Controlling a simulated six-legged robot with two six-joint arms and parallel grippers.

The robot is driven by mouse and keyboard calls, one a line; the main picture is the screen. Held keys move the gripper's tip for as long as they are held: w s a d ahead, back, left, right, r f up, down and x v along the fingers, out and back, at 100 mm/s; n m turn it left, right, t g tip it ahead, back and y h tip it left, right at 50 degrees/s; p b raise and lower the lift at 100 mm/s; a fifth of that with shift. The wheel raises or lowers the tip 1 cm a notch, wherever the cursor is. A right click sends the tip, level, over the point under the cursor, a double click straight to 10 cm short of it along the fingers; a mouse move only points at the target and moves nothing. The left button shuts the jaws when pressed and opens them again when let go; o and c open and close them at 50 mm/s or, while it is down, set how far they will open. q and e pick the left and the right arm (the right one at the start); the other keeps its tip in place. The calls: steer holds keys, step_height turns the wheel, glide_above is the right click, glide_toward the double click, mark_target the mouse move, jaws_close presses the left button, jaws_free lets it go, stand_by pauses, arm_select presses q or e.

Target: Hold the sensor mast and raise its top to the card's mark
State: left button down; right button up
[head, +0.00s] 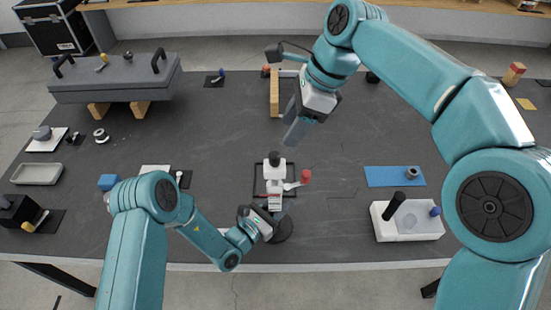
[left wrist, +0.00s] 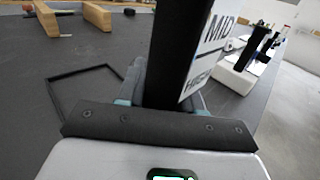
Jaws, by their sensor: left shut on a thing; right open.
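The sensor mast (head: 274,160) stands near the front middle of the table, with a black head, a white upper part and a red knob (head: 305,176) on its right. A dark round base (head: 283,229) shows at its foot. My left gripper (head: 262,220) is shut on its dark lower post, which rises close up in the left wrist view (left wrist: 178,50). A white card (left wrist: 208,50) with "MID" and another word, probably "HIGH", is beside the post, partly covered by it. My right gripper (head: 298,130) is open and empty, beyond the mast and apart from it.
A black square outline (head: 256,187) lies behind the base. A white block with a black cylinder (head: 408,225) and a blue mat (head: 395,177) are at right. A grey slab on wooden blocks (head: 115,82) is at the far left. The table between is mostly clear.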

mark_target(275, 153)
steer(key=x, duration=0.9)
steer(key=shift+a+f, duration=0.1)
steer(key=shift+f, duration=0.2)
steer(key=shift+r, duration=0.1)
jaws_close()
